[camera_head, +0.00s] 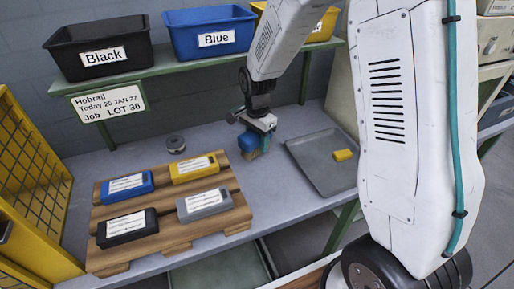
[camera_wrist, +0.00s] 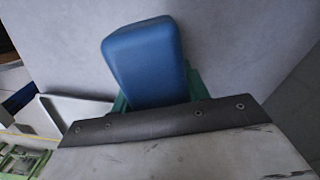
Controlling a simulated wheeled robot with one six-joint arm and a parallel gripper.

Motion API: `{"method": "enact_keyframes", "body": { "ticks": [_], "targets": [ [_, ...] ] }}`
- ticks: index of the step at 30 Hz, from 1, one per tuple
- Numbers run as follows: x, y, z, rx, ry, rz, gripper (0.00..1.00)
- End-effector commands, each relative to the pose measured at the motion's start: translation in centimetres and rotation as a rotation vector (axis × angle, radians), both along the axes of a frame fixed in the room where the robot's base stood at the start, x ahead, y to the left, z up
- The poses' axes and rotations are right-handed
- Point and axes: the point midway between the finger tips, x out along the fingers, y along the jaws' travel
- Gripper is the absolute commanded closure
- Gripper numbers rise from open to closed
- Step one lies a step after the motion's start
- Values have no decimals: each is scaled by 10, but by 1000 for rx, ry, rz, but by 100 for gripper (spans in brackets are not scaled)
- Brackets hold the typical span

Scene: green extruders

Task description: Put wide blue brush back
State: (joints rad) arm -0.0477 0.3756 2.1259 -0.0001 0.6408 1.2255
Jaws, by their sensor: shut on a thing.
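The wide blue brush shows as a blue block (camera_head: 248,143) below my gripper (camera_head: 256,147) in the head view, left of the grey tray. In the wrist view the blue block (camera_wrist: 145,55) fills the upper middle, between green fingers that show at its two sides. My gripper is shut on it. No bristles can be made out. I cannot tell whether the brush touches the worktop or hangs just above it. The blue bin (camera_head: 188,41), labelled Blue, stands on the green shelf at the back.
A black bin (camera_head: 78,60) and a yellow bin (camera_head: 322,34) flank the blue one. A wooden pallet (camera_head: 170,226) with several labelled boxes lies at left. The grey tray (camera_head: 315,168) holds a yellow block (camera_head: 342,155).

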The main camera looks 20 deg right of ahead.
Motion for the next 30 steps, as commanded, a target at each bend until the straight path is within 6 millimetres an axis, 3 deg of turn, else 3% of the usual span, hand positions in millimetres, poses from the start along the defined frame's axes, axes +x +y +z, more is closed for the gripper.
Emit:
{"method": "enact_keyframes", "body": {
  "ticks": [7,19,20,21,30],
  "targets": [
    [3,0,-33,0,3,0,88],
    [3,-1,-39,0,-1,0,88],
    [3,-1,-39,0,-1,0,46],
    [3,-1,-39,0,-1,0,35],
    [3,-1,-38,0,-1,0,33]
  ]
}}
